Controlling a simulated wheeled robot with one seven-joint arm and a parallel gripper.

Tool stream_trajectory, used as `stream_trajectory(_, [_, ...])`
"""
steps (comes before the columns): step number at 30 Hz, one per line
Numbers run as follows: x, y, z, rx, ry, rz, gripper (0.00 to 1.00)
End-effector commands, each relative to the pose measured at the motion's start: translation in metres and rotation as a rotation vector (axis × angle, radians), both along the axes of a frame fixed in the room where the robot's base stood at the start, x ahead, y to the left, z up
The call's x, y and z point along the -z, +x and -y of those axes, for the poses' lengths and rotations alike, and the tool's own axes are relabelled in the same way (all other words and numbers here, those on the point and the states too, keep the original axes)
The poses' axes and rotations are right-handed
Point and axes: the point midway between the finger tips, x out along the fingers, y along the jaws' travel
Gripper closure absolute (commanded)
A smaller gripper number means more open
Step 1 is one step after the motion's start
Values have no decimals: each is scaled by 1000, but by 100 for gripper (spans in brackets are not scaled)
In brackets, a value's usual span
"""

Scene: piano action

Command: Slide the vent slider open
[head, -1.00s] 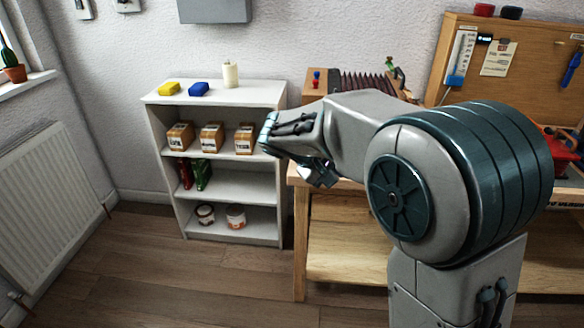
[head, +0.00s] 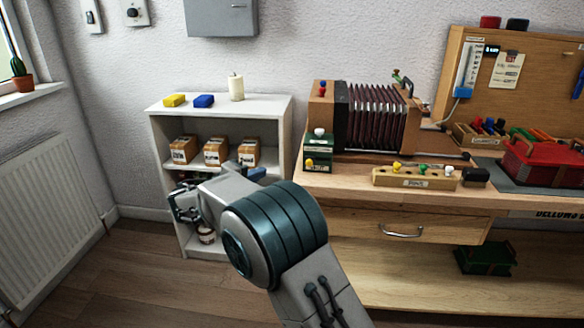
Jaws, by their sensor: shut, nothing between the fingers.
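I cannot surely make out the vent slider. A small white wall plate (head: 92,17) with a dark mark sits at the top left, cut by the picture edge. A second wall plate with a dark round knob (head: 133,12) is just right of it. Either could be a control, but their details are too small to read. My gripper (head: 183,206) is shut and empty. It is low in front of the white shelf, well below the wall plates and touching nothing that I can see.
The white shelf (head: 225,103) holds blocks, a candle and boxes. A workbench (head: 340,185) with bellows (head: 375,115) stands at the right. A radiator (head: 45,205) and window are at the left. The wooden floor (head: 115,275) at the front left is clear.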

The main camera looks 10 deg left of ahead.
Motion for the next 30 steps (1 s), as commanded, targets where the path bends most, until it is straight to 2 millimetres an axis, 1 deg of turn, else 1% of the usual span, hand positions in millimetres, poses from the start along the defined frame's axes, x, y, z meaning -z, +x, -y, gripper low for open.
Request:
stream_trajectory(5, [3,13,10,3,0,-2,100])
stream_trajectory(8, [5,28,21,5,0,-1,100])
stream_trajectory(15, [10,71,51,5,0,-2,100])
stream_trajectory(18, [12,85,62,5,0,-2,100])
stream_trajectory(21, [15,85,78,4,0,-3,100])
stream_trajectory(24, [16,87,88,2,-1,-2,100])
stream_trajectory(30, [17,88,96,1,2,-1,100])
